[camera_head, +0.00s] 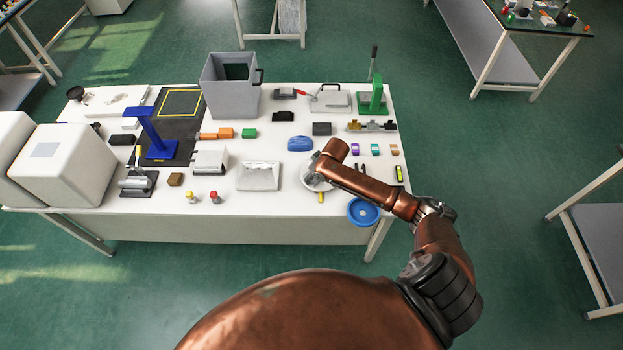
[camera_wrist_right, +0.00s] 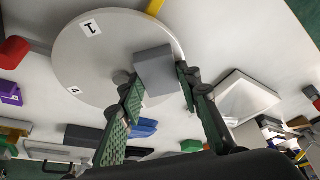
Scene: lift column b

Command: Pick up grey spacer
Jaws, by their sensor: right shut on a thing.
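The grey spacer (camera_wrist_right: 155,68) is a small plain grey block in the right wrist view. My right gripper (camera_wrist_right: 158,84) has its green-padded fingers on either side of it and is shut on it. The spacer is over a round white disc (camera_wrist_right: 82,50) marked with 1 and 4; I cannot tell whether it still touches the disc. In the head view the white disc (camera_head: 311,182) shows partly below my right arm's end, which hides the gripper and the spacer. My left gripper is not in view.
A white tray (camera_head: 258,176) stands left of the disc and a blue round dish (camera_head: 363,213) at the table's front edge. Small purple (camera_head: 355,149) and teal (camera_head: 375,149) pieces lie to the right. A blue object (camera_head: 300,144) and a grey bin (camera_head: 228,92) stand farther back.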

